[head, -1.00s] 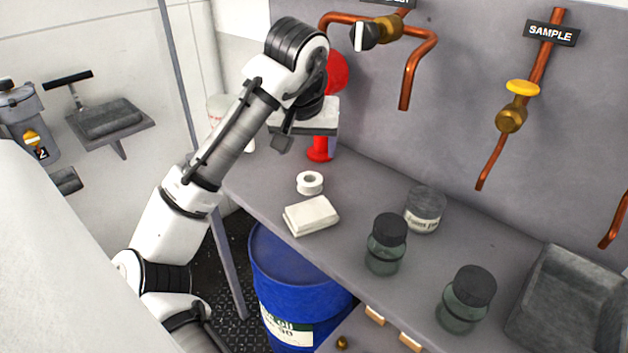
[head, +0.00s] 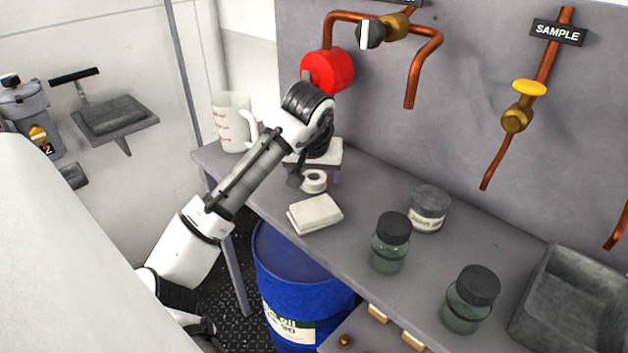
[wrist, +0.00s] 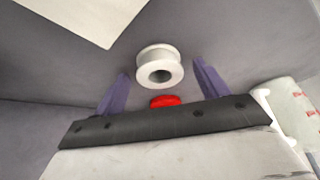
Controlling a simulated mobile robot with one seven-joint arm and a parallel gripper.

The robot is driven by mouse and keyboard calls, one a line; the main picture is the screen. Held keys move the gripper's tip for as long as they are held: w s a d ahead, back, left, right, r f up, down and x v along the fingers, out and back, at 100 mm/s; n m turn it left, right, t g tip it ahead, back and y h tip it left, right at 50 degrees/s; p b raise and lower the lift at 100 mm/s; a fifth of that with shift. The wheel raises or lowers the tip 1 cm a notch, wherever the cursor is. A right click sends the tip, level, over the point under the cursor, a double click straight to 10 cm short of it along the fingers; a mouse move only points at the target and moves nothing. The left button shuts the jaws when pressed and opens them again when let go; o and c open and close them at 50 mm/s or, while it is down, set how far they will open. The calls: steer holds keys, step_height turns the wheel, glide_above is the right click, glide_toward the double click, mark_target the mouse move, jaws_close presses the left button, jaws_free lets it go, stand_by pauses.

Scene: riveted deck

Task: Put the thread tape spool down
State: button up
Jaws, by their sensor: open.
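The thread tape spool (head: 314,181) is a small white ring on the grey bench, behind a folded white cloth (head: 315,213). In the wrist view the spool (wrist: 160,66) shows its round hole and appears between my two purple fingers. My gripper (head: 317,178) is low over the bench at the spool, with its fingers apart. A gap shows between the spool and each finger in the wrist view. I cannot tell whether the fingertips touch the bench.
A white jug (head: 232,122) stands at the bench's far left end. Dark-lidded jars (head: 390,242) and a grey tray (head: 570,300) stand to the right. A red round part (head: 328,71) is behind my arm. Bare bench lies right of the spool.

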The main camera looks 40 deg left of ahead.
steer(key=c, duration=1.1)
steer(key=shift+r, duration=0.15)
